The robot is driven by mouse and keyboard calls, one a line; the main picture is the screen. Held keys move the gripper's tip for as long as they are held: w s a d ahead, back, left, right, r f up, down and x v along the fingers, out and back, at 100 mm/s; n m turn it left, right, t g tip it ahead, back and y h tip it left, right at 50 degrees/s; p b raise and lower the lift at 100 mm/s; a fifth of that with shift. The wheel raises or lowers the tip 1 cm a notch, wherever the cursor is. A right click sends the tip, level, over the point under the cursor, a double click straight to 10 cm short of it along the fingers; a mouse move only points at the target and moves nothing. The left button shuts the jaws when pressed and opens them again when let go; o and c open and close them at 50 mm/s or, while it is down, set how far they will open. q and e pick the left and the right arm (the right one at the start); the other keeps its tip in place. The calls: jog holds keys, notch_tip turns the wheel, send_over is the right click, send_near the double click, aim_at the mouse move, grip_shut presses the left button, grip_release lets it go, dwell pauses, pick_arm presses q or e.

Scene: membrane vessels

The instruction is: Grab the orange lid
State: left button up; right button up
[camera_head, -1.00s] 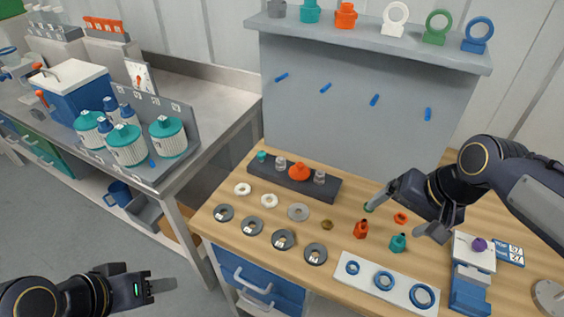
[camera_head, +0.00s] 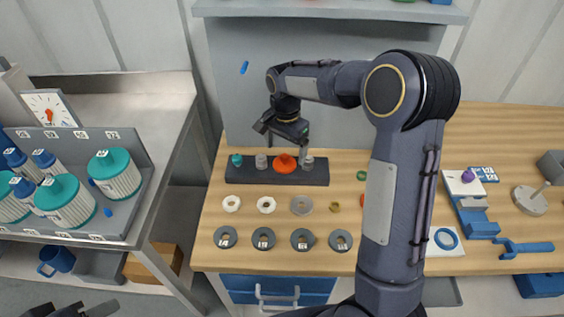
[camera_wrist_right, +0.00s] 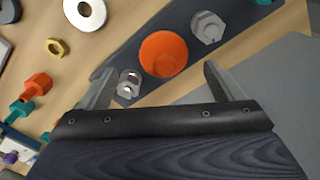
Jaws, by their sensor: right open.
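The orange lid (camera_head: 285,163) sits on the dark rack on the wooden bench, between two clear-grey fittings. In the right wrist view the orange lid (camera_wrist_right: 163,54) is a round orange piece ahead of my open fingers. My right gripper (camera_head: 284,140) is above and just behind the lid, pointing down, open and empty. In the right wrist view its fingers (camera_wrist_right: 158,88) stand apart, with the lid between and beyond their tips. My left gripper (camera_head: 75,311) shows only partly at the bottom left edge, away from the bench.
The dark rack (camera_head: 240,171) also holds a teal fitting (camera_head: 236,160) and grey fittings (camera_head: 261,161) (camera_head: 308,163) close beside the lid. White and grey rings lie in front. A grey back panel (camera_head: 235,100) stands behind.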

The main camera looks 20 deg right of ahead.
aim_at(284, 156)
jog(key=f, duration=0.2)
jog(key=f+p, duration=0.1)
jog(key=f, duration=0.1)
jog(key=shift+w, duration=0.3)
jog(key=shift+f, duration=0.4)
jog(key=c, duration=1.1)
jog(key=shift+r, duration=0.15)
